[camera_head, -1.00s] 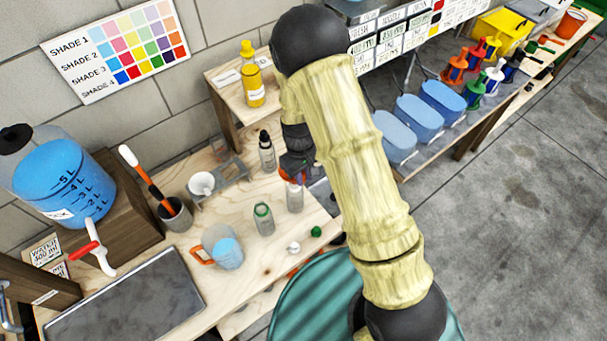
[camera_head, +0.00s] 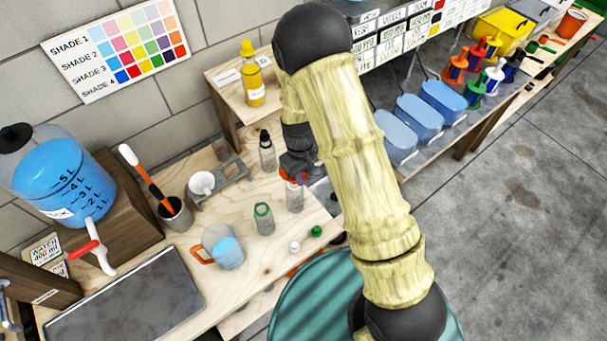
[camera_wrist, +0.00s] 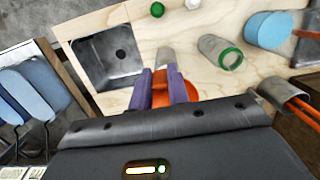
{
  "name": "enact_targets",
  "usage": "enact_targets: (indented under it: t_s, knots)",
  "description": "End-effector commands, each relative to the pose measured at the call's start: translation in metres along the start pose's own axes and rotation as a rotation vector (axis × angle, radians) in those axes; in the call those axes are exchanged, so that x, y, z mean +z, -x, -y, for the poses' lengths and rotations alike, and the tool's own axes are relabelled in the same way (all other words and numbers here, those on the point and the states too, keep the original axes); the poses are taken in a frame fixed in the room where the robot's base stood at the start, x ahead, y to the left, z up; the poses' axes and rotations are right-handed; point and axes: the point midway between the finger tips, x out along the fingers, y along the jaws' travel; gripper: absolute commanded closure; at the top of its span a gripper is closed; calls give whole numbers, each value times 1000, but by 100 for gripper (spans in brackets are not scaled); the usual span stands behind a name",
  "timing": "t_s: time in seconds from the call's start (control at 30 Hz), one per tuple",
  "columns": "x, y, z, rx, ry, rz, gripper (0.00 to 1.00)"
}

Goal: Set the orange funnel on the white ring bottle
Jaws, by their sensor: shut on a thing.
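My gripper (camera_head: 293,172) is shut on the orange funnel (camera_head: 289,178), just above the top of a clear grey bottle (camera_head: 294,199) standing on the wooden bench. In the wrist view, the purple fingers (camera_wrist: 161,88) clasp the funnel (camera_wrist: 160,97), and the bottle (camera_wrist: 163,57) shows just beyond them.
A green-ringed bottle (camera_head: 264,219) stands left of the held funnel, with a blue-filled beaker (camera_head: 224,247) further left. A black-topped bottle (camera_head: 267,152) stands behind. A white cap (camera_head: 295,246) and green cap (camera_head: 316,231) lie in front. A white funnel (camera_head: 201,184) sits in a rack.

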Motion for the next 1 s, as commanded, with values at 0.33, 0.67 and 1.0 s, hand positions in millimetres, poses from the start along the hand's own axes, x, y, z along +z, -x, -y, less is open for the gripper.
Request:
enact_targets:
  t_s: [0.33,0.67,1.0]
  knots:
    - [0,-4,0,0,1,0,100]
    - [-1,-9,0,0,1,0,100]
    - [-2,-13,0,0,1,0,74]
